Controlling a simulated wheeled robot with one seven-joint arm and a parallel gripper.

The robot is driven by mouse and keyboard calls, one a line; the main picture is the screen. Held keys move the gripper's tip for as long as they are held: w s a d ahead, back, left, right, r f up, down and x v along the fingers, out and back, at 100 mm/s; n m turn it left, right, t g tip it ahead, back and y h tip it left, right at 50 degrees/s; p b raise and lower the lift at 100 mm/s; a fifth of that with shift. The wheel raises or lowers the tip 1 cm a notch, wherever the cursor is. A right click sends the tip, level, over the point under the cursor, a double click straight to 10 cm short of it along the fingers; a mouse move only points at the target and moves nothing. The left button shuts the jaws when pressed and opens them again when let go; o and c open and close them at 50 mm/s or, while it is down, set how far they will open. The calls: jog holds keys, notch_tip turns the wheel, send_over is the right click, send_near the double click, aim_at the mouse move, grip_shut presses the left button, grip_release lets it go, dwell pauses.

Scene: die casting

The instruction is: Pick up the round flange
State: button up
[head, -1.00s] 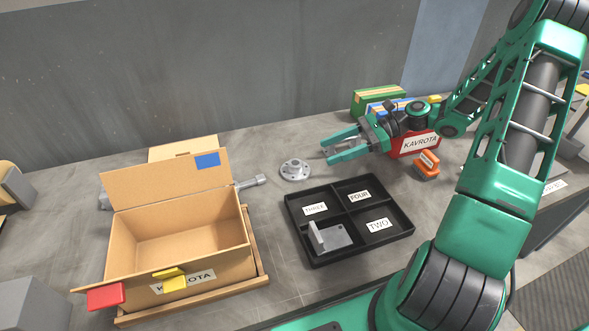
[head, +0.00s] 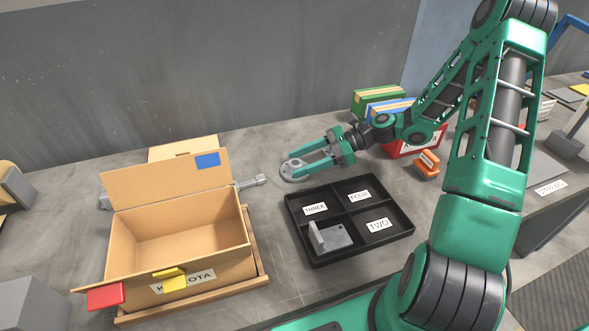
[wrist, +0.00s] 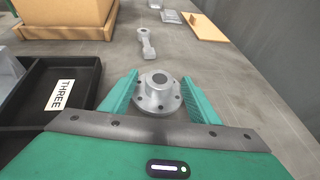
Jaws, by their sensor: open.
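The round flange (wrist: 157,95) is a grey metal disc with a raised hub and bolt holes. It lies flat on the table and shows between my open fingers in the wrist view. In the head view the flange (head: 292,171) is partly covered by my gripper (head: 298,170), whose green fingers reach to either side of it. The fingertips also show in the wrist view, and my gripper (wrist: 157,88) is open, with a gap visible between the flange and the fingers.
A black divided tray (head: 318,263) with a grey bracket (head: 328,237) lies just in front of the flange. An open cardboard box (head: 180,235) stands to the left. Small boxes and an orange item (head: 427,165) stand to the right.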

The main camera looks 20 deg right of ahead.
jog(key=shift+c, duration=0.7)
grip_shut()
